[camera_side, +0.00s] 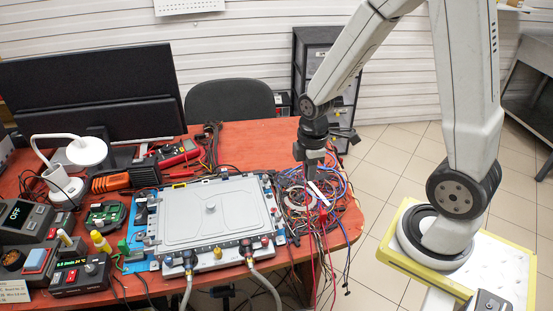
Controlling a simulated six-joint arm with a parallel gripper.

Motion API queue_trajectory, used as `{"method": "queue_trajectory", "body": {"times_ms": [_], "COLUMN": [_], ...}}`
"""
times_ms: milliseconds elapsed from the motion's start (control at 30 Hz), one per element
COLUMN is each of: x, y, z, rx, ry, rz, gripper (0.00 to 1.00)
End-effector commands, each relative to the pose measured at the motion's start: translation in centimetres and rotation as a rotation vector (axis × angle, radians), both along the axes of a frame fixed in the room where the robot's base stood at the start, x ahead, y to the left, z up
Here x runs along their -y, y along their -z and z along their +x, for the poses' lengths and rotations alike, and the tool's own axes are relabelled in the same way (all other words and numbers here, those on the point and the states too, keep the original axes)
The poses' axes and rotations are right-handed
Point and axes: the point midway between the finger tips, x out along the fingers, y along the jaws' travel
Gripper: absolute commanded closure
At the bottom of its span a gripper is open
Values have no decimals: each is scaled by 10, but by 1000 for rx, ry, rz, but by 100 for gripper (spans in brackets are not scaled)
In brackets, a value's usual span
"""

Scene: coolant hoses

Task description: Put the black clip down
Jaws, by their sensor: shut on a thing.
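My gripper (314,171) points down over the right part of the red table, above a tangle of coloured wires (312,200). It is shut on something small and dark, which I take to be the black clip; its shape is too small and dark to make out. I cannot tell whether the held thing touches the wires. A grey flat box (210,208) lies to the left of my gripper. Two grey hoses (266,286) with dark ends join the front of the box and hang over the table's front edge.
Left of the box stand bench devices (80,277), a green circuit board (104,216), a lamp (86,151) and a monitor (92,92). Orange-handled tools (110,182) and cables lie behind. The red table (262,138) is bare at the back right. Wires hang over its right edge.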

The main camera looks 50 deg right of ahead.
Motion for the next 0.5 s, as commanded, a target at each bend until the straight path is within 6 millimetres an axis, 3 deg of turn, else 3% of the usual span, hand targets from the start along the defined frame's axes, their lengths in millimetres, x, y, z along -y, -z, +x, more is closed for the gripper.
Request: {"method": "queue_trajectory", "body": {"times_ms": [500], "x": [0], "y": [-6], "z": [0], "rx": [0], "ry": [0], "rz": [0], "gripper": [100]}}
